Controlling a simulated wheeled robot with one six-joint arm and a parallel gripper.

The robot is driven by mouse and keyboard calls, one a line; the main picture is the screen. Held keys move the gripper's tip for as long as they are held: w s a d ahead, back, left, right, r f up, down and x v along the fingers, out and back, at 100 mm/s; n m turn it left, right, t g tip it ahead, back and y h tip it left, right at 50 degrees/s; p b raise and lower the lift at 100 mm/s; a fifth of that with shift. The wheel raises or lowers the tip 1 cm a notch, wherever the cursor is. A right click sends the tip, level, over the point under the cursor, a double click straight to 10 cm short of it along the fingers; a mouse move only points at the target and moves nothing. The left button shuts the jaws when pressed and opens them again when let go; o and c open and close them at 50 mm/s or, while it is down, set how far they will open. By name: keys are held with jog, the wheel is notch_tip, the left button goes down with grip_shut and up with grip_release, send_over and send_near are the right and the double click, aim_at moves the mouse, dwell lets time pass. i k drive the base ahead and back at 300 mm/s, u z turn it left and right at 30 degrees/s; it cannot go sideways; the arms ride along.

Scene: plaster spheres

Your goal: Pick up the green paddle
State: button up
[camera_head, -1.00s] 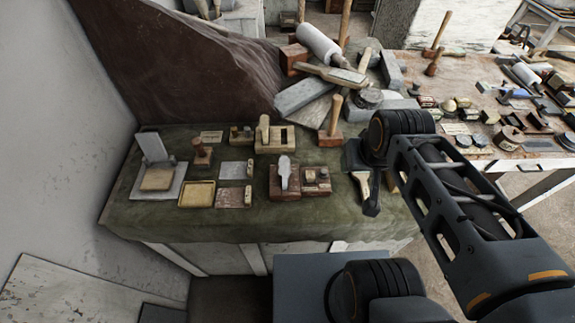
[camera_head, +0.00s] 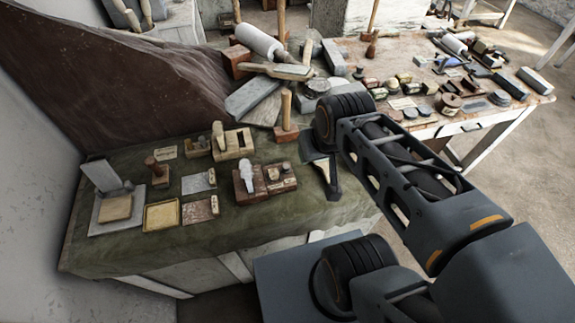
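No clearly green paddle stands out in view. A flat, pale paddle-like board (camera_head: 293,70) lies on the heap at the back of the cloth-covered table. A white paddle-shaped piece (camera_head: 248,174) stands at a brown block. My gripper (camera_head: 333,190) points down over the table's right end, beyond my dark arm. A pale, tan-handled tool (camera_head: 322,170) shows beside or behind it. I cannot tell whether the gripper touches it or how far its fingers are apart.
The green cloth-covered table (camera_head: 150,255) carries blocks, a yellow tray (camera_head: 161,216) and a mallet (camera_head: 286,115). A white roller (camera_head: 258,40) lies on the heap. A second table (camera_head: 420,130) at the right is crowded with small tools. Floor (camera_head: 530,160) is open beyond it.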

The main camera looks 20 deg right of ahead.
aim_at(322, 164)
jog(key=z, duration=0.05)
jog(key=k, duration=0.9)
jog(key=u, duration=0.9)
jog(key=i, duration=0.6)
jog(key=z, duration=1.05)
